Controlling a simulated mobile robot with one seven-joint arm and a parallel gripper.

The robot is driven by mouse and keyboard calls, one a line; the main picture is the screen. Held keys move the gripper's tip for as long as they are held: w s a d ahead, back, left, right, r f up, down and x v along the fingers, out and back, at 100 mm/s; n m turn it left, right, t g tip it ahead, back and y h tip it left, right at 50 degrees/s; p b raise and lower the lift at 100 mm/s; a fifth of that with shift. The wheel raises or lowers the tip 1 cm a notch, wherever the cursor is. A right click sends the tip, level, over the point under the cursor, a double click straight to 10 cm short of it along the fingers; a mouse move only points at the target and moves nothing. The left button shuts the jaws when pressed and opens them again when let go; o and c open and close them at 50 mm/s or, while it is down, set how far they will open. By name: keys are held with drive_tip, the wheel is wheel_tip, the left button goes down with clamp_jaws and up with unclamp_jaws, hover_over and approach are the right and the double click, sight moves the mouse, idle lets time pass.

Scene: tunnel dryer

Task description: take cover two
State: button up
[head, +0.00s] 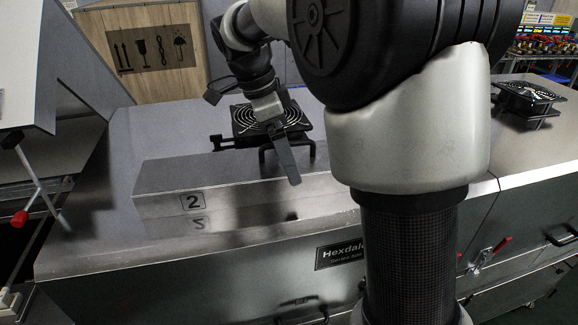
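Cover two (165,178) is a long grey metal cover with a "2" label at the left of its front face. It lies on the dryer top, and my arm hides its right end. A black bracket-shaped handle (311,147) stands on it behind my gripper. My gripper (287,166) points down over the cover at this handle, with one flat grey finger in clear view. The other finger is hidden, so whether it is open or closed around the handle cannot be told.
A black fan (243,121) sits behind the cover, and another fan (530,93) stands at the far right. A raised grey panel (80,55) and a red-knobbed lever (20,217) are at the left. A wooden crate (120,15) stands behind. A red-handled latch (490,252) is on the dryer's front.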

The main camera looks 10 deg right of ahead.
drive_tip(key=c, duration=1.1)
drive_tip(key=shift+r, duration=0.2)
